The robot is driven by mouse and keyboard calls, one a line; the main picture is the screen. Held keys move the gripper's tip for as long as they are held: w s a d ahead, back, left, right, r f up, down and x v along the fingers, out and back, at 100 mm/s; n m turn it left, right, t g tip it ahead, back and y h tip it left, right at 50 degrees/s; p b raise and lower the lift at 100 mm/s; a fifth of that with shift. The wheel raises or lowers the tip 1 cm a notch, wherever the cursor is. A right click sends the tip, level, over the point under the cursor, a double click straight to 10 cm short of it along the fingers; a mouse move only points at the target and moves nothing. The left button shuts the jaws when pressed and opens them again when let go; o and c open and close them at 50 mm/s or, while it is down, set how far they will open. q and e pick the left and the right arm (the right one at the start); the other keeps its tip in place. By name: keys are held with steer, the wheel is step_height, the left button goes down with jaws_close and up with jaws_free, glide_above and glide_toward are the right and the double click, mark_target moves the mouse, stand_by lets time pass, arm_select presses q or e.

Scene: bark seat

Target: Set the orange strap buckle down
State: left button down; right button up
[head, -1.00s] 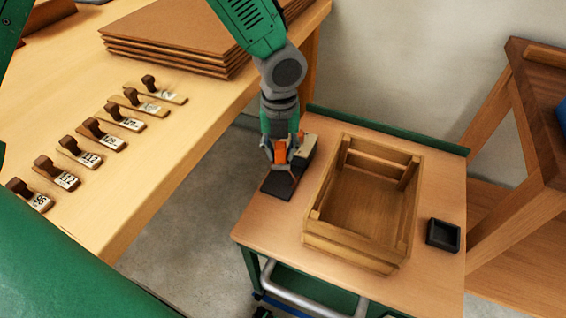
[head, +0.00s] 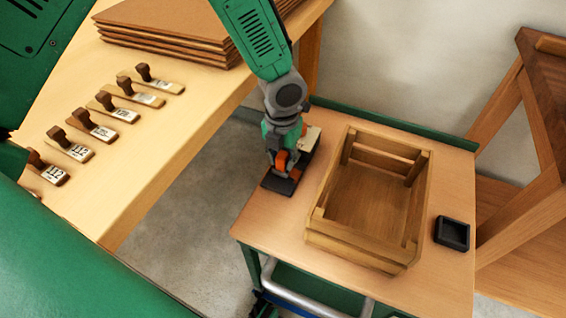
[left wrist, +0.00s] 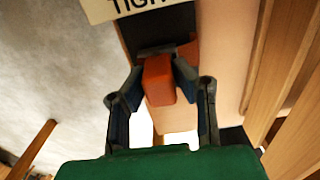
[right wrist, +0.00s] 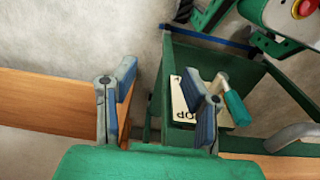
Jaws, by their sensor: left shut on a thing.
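The orange strap buckle (left wrist: 158,80) sits between the two fingers of my left gripper (left wrist: 158,85) in the left wrist view. In the head view the left gripper (head: 284,166) is shut on the buckle (head: 281,160), low over the near end of a dark pad (head: 277,185) on the cart top. I cannot tell whether the buckle touches the pad. The dark pad (left wrist: 160,40) and a pale label with "TIGH" lettering (left wrist: 125,8) lie beyond the buckle in the left wrist view. My right gripper (right wrist: 160,115) is open and empty in the right wrist view.
A slatted wooden crate (head: 414,215) stands close to the right of the left gripper. A small black tray (head: 452,233) lies at the cart's right. The workbench (head: 150,165) at left holds several labelled wooden stamps and stacked brown boards (head: 170,38).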

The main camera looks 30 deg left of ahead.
mark_target(283, 155)
arm_select(q)
steer(key=shift+a+f, duration=0.1)
steer(key=shift+f, duration=0.4)
steer(key=shift+r, duration=0.1)
steer(key=c, duration=1.3)
jaws_free()
steer(key=shift+d, duration=0.2)
steer(key=shift+w+a+r, duration=0.1)
steer(key=shift+r, duration=0.3)
step_height(283, 155, up, 11)
steer(key=p, duration=0.3)
steer(key=shift+r+p, duration=0.15)
steer(key=shift+p, duration=0.25)
